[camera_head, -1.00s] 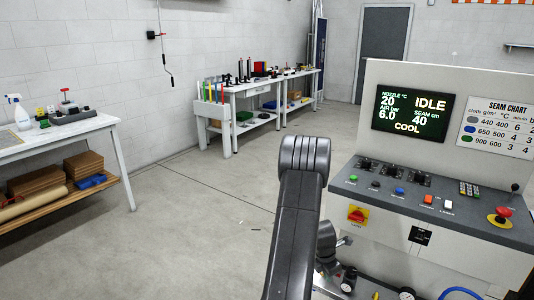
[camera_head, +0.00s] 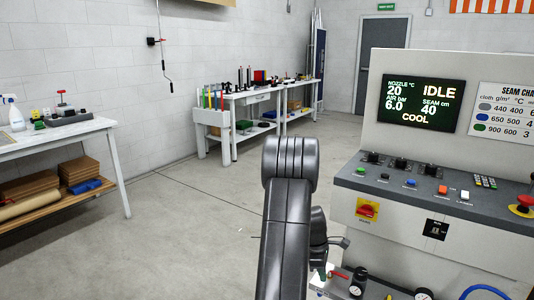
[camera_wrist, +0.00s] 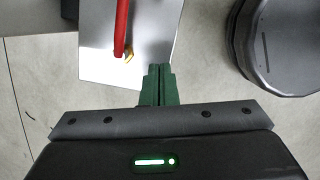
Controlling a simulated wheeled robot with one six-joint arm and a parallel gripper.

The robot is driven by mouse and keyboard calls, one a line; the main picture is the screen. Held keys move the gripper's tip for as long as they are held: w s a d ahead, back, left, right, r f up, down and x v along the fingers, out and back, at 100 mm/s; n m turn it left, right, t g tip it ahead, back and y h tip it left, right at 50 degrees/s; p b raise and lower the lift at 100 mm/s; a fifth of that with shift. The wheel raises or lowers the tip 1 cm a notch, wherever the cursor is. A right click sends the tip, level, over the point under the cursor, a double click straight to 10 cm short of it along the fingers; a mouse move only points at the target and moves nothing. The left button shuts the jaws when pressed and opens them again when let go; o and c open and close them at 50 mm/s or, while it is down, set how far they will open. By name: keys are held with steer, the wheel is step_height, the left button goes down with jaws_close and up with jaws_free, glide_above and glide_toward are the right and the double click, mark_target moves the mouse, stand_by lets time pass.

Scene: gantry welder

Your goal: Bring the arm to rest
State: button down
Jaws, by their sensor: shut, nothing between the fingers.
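My gripper (camera_wrist: 158,84) shows in the wrist view with its green fingers together and nothing between them. It points down over the edge of a bright metal plate (camera_wrist: 100,52), close to a red bar or lever (camera_wrist: 122,25) with a brass-coloured end. I cannot tell from this view how high the fingers are above the plate. In the head view my dark arm rises in front of the welder, and my gripper is hidden there.
The welder's control console (camera_head: 440,200) stands close on the right, its screen (camera_head: 421,104) reading IDLE and COOL. A red-handled valve and gauges (camera_head: 357,283) sit below it. A workbench (camera_head: 60,138) is at the left, another bench (camera_head: 240,97) at the back. Open floor lies between.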

steer(key=shift+w+a+f+m+b, duration=0.15)
steer(key=shift+a+f+m+b, duration=0.15)
steer(key=shift+m+b, duration=0.15)
steer(key=shift+w+a+r+m+g, duration=0.15)
steer(key=shift+w+m, duration=0.1)
steer(key=shift+m, duration=0.35)
steer(key=shift+w+a+r+m+g, duration=0.1)
steer(key=shift+w+m+g, duration=0.1)
steer(key=shift+m, duration=0.35)
